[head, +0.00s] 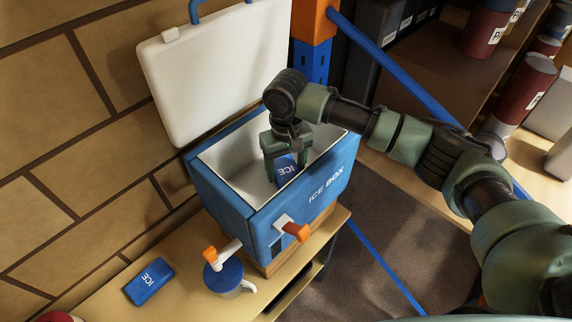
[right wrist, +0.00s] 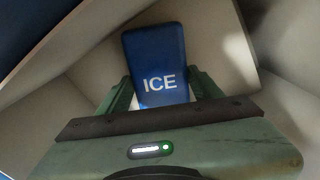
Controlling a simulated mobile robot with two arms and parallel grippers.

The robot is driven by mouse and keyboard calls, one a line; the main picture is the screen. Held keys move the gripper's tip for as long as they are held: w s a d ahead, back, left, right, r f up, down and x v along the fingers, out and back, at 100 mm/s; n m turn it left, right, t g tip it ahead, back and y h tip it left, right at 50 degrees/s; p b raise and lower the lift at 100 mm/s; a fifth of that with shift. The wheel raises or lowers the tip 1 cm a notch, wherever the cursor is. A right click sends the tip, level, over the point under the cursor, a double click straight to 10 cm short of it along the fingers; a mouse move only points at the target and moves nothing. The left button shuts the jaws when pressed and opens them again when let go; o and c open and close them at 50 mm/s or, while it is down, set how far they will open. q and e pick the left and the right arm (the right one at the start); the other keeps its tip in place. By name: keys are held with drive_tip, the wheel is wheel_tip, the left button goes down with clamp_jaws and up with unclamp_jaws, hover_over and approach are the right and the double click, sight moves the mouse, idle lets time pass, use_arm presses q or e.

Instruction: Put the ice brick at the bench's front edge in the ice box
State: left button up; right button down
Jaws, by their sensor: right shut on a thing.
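The ice box (head: 237,219) is a blue box with a white inside, and its white lid (head: 210,70) stands open behind it. My right gripper (head: 283,168) points down into the box opening and is shut on a blue ice brick (head: 286,172) marked ICE. In the right wrist view the brick (right wrist: 156,58) sits between the fingers, with pale box walls around it. I cannot tell whether it touches the box floor. A second blue ice brick (head: 149,281) lies flat on the bench (head: 183,297), left of the box. My left gripper is not in view.
A brick wall (head: 70,130) is at left. Shelves with dark red tins (head: 524,90) are at right.

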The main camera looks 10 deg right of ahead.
sight(286, 171)
drive_tip(key=shift+f, duration=0.1)
drive_tip(key=shift+c, duration=1.4)
unclamp_jaws()
drive_tip(key=shift+r+b, duration=0.3)
drive_tip(key=shift+r, duration=0.25)
wheel_tip(286, 171, up, 11)
drive_tip(key=b, duration=0.3)
